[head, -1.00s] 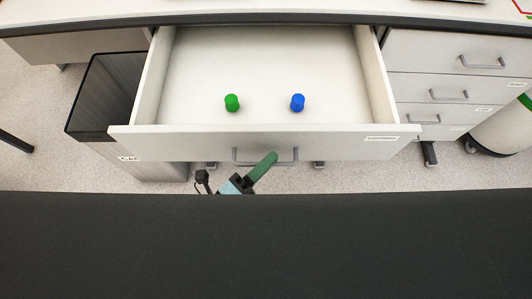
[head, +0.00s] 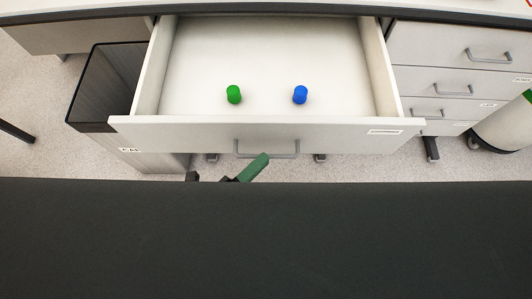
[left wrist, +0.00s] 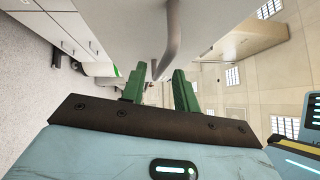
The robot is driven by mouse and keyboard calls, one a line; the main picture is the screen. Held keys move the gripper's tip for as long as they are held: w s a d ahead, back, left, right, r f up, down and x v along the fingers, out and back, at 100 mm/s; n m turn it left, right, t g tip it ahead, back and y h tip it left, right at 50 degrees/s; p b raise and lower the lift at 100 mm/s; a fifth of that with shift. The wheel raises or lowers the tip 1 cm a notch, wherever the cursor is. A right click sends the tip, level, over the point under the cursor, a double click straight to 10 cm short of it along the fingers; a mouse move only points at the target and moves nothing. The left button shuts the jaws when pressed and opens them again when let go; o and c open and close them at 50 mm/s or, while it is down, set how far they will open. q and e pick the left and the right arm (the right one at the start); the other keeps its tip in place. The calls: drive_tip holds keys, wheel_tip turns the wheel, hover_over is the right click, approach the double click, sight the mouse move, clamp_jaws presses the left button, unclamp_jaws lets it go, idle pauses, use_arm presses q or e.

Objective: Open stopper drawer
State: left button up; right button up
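The stopper drawer (head: 250,134) is pulled out from under the bench, with its inside in full view in the head view. A green stopper (head: 234,95) and a blue stopper (head: 300,95) stand on its floor. A grey bar handle (head: 285,156) is on its front and also shows in the left wrist view (left wrist: 172,38). My left gripper (left wrist: 160,72) has its green fingers apart, with the handle's near end between them in that view. I cannot tell whether they touch it. In the head view only part of the gripper (head: 259,160) shows by the handle. My right gripper is out of view.
A dark-rimmed bin (head: 76,97) stands left of the drawer. A closed drawer stack (head: 450,80) is on the right, with a round green-and-white container (head: 506,127) by it. A wide dark surface (head: 266,240) fills the lower head view.

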use_arm(q)
drive_tip(key=v, duration=0.5)
drive_tip(key=shift+b, duration=0.3)
drive_tip(key=shift+w, duration=0.1)
